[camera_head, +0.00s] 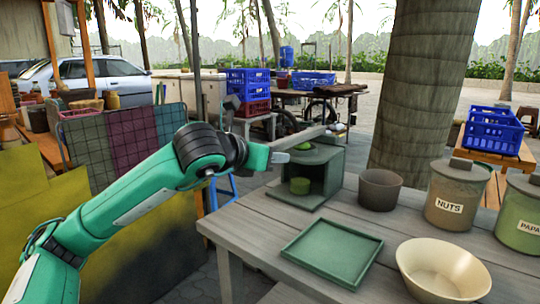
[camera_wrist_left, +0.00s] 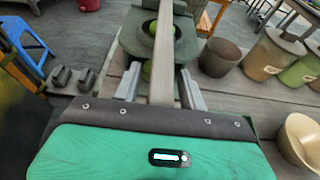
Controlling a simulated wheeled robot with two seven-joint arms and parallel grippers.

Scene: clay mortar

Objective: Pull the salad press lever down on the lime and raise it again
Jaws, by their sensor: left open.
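The salad press (camera_head: 327,170) is a dark grey-green box at the back left of the wooden table. A green lime (camera_head: 304,146) shows in its top, partly hidden; it also shows in the left wrist view (camera_wrist_left: 151,27). A small green round thing (camera_head: 300,186) sits in its front opening. The grey lever (camera_head: 300,138) is raised, reaching out over the press towards my left gripper (camera_head: 280,158). In the left wrist view the lever (camera_wrist_left: 162,55) runs between the two open fingers (camera_wrist_left: 160,88); I cannot tell whether they touch it. My right gripper is out of view.
A green square tray (camera_head: 332,250) lies in front of the press. A cream bowl (camera_head: 442,268), a dark pot (camera_head: 380,189), a NUTS jar (camera_head: 455,194) and another labelled jar (camera_head: 520,215) stand to the right. A palm trunk (camera_head: 415,80) rises behind the table.

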